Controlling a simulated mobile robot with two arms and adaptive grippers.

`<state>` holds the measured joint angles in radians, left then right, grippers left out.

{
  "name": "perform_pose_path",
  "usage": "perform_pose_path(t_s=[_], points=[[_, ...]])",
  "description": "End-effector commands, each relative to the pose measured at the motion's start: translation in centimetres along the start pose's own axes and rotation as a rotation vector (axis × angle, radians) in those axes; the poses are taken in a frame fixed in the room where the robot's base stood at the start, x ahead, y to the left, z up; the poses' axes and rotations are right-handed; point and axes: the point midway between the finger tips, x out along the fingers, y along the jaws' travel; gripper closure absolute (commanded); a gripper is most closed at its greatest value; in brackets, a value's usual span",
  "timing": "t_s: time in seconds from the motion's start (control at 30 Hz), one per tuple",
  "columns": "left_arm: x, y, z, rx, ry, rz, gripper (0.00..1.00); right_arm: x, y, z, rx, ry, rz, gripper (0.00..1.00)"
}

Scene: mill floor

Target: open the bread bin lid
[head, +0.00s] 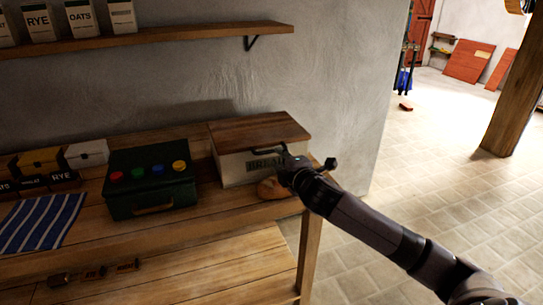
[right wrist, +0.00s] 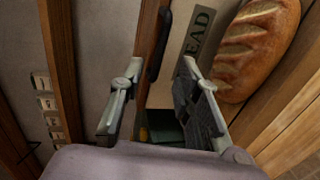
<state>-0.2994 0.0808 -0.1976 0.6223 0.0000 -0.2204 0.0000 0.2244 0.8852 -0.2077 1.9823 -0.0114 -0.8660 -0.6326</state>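The bread bin (head: 234,172) is a cream box lettered "BREAD", at the right end of the wooden bench. Its brown wooden lid (head: 258,131) lies flat and closed on top, with a dark handle (head: 268,150) at the front edge. The handle also shows upright in the right wrist view (right wrist: 160,45). My right gripper (head: 287,160) is at the bin's front, by the handle. In the right wrist view my right gripper (right wrist: 161,64) has its fingers apart, with the handle in line with the gap. I cannot tell whether they touch it. My left gripper is not in view.
A bread loaf (head: 274,188) lies in front of the bin, under my right gripper. A dark green box (head: 150,192) with coloured knobs stands to the left, then a striped cloth (head: 40,222). A shelf (head: 150,40) runs above. The floor right of the bench is open.

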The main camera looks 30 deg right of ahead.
Motion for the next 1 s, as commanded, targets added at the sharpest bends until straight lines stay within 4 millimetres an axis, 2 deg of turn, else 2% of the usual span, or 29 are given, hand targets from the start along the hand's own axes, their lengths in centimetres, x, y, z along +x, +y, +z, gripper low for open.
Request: perform_pose_path(t_s=[0.03, 0.2, 0.4, 0.6, 0.87, 1.0], points=[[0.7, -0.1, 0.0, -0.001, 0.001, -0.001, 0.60, 1.2, -0.2, 0.1, 0.002, -0.003, 0.003, 0.70], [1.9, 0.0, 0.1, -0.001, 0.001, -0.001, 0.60, 4.5, -0.3, 0.1, 0.002, -0.002, 0.002, 0.70], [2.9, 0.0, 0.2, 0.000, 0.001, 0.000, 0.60, 7.3, -0.2, 0.0, 0.002, -0.002, 0.001, 0.70], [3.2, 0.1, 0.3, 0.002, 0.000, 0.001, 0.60, 8.4, -0.1, 0.0, 0.001, 0.000, 0.000, 0.70], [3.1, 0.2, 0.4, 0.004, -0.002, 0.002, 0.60, 8.4, 0.0, 0.0, 0.000, 0.000, -0.001, 0.70], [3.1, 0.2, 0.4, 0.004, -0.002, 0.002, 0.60, 8.4, 0.0, 0.0, 0.000, 0.000, 0.000, 0.79]])
